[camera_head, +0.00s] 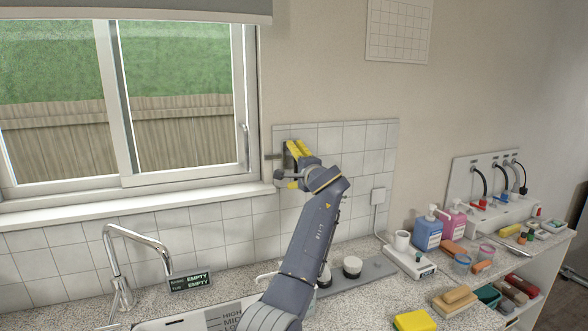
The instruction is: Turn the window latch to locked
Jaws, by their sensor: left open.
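The sliding window (122,105) is on the left, with a pale frame and a fence and grass behind it. A slim grey handle (245,132) stands upright on the right edge of its right pane. A small grey bar (271,157) sticks out level near the frame's lower right corner; I cannot tell whether it is part of the latch. My left gripper (286,164), dark with yellow parts, is open just right of this bar, in front of the tiled wall. I cannot tell whether they touch. My right gripper is out of view.
Bottles, including a blue one (428,233), a sponge (414,321) and other small items crowd the counter at right. The wall above my gripper is clear.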

